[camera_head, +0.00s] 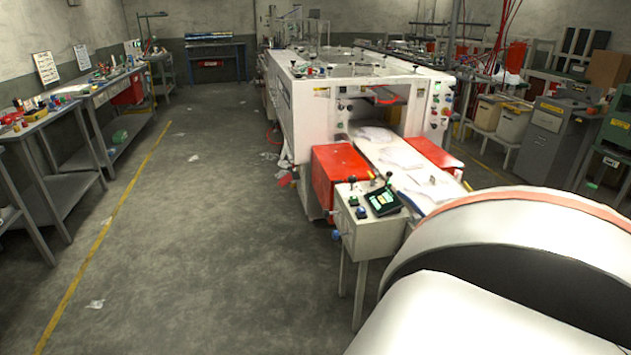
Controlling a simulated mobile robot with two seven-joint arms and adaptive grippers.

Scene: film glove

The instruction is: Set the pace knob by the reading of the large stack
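A small white control box (352,222) on legs stands at the near end of the large white machine (308,120). A dark panel with a lit green display (382,199) sits on its top, with small dark levers beside it. Small blue and green knobs show on the box's front; I cannot tell which one is the pace knob. White film-like material (400,157) lies on the machine's outfeed bed. I cannot make out a large stack or read the display. Neither of my grippers is in view; a white link of my arm fills the lower right.
Red boxes (338,176) flank the bed. Cluttered workbenches (98,95) line the left wall, behind a yellow floor line (100,238). Grey cabinets (553,137) and bins stand at the right. The concrete floor (215,235) left of the machine is mostly clear, with a few scraps.

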